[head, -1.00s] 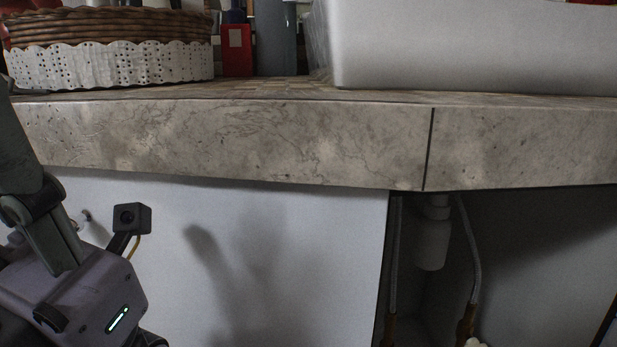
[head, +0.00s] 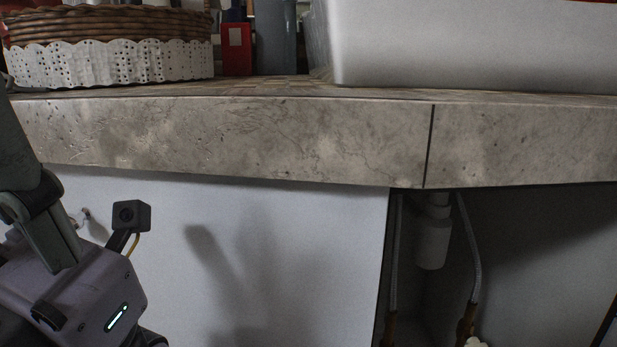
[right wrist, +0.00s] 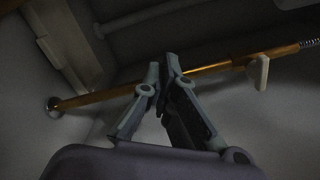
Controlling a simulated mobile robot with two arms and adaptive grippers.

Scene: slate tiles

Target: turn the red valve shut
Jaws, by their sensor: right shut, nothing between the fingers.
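No red valve shows in either view. In the right wrist view a copper pipe (right wrist: 225,65) crosses behind my fingers, with a pale, cream-looking lever handle (right wrist: 258,72) near its right end. In the head view a pale knob-like piece (head: 474,343) shows at the bottom edge below a brass fitting (head: 466,326); most of it is cut off. My right gripper (right wrist: 165,72) is shut and empty, its tips in front of the pipe, left of the handle; I cannot tell whether they touch it. My left gripper's body (head: 85,300) is at lower left; its fingertips are out of frame.
A stone countertop edge (head: 250,135) spans the head view above a white panel (head: 290,260) and an open cabinet with a white drain pipe (head: 432,242) and braided hoses (head: 475,270). A wicker basket (head: 110,28) and white bin (head: 450,45) stand on top.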

